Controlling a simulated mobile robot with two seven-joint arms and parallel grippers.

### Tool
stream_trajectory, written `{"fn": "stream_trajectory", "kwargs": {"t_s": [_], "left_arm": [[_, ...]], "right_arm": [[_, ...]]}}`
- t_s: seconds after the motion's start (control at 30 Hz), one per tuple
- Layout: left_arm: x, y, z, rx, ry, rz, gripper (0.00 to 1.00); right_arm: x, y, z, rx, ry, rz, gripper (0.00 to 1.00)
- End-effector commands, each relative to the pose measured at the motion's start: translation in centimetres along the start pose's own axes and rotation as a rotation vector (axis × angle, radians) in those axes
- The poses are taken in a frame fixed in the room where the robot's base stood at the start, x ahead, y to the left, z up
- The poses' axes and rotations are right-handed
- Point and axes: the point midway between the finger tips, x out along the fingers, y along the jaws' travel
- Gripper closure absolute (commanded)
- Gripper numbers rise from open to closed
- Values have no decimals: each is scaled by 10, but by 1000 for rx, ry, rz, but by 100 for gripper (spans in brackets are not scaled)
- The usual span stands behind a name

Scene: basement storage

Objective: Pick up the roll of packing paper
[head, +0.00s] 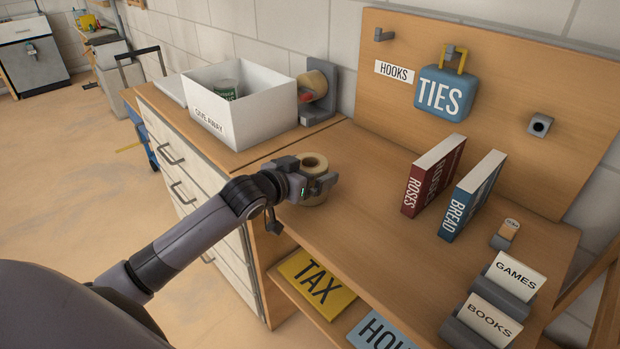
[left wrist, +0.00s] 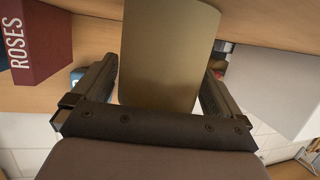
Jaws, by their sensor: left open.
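The roll of packing paper (head: 314,162) is a tan roll with a hole in its top. It stands upright on the wooden worktop, partly hidden by my left gripper (head: 318,183). In the left wrist view the roll (left wrist: 168,50) fills the space between the two fingers of my left gripper (left wrist: 162,78). The fingers are open, one on either side of the roll, with a small gap showing beside it. My right gripper is in neither view.
A white give-away box (head: 240,114) and a tape dispenser (head: 318,98) stand behind the roll. A red book (head: 433,176) and a blue book (head: 472,196) stand to its right. The wooden worktop (head: 355,215) is clear in front. A yellow TAX folder (head: 316,284) lies on the shelf below.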

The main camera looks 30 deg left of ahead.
Motion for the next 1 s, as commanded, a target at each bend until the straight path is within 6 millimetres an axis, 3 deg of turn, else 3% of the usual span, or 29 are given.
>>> {"fn": "stream_trajectory", "kwargs": {"t_s": [0.3,0.43,0.47,0.77,1.0], "left_arm": [[4,1,0,0,0,1,0],[4,1,0,0,0,1,42],[4,1,0,0,0,1,47],[3,0,-2,0,2,1,47],[-3,0,-23,2,7,0,47]], "right_arm": [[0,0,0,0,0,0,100],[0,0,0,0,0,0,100],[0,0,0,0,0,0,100],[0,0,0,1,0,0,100],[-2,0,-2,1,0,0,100]]}}
